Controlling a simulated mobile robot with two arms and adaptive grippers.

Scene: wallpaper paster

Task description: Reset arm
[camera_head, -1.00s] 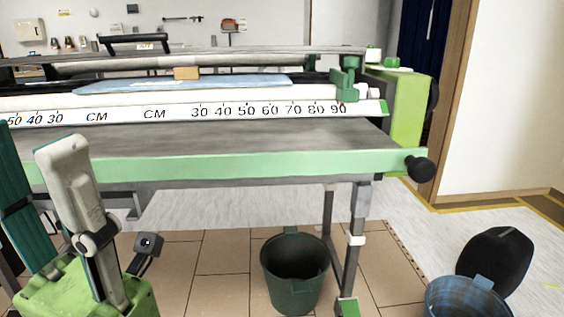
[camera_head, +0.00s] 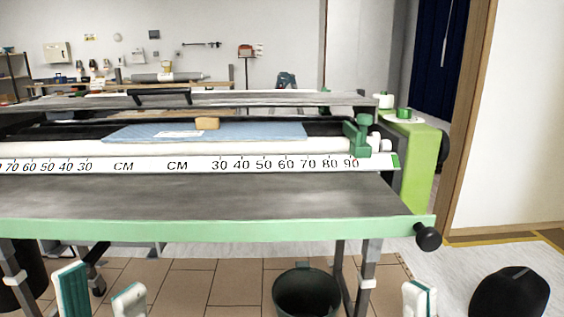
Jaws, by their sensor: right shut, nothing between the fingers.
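My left gripper (camera_head: 100,296) is at the lower left of the head view, in front of the pasting machine. Its two white fingers, one with a teal pad showing, stand apart with nothing visible between them. My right gripper (camera_head: 419,299) shows only its fingertips at the bottom edge, right of the dark green bucket. Its white and teal fingers are together and hold nothing. Both wrists are below the picture. The wallpaper pasting machine (camera_head: 230,231) with a green front edge and a centimetre scale stands across the view, apart from both grippers.
A dark green bucket (camera_head: 306,294) stands on the tiles below the machine. A black rounded object (camera_head: 510,295) is at the lower right. A blue sheet (camera_head: 255,132) with a small wooden block (camera_head: 207,123) lies on the machine. A workbench (camera_head: 215,84) stands behind.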

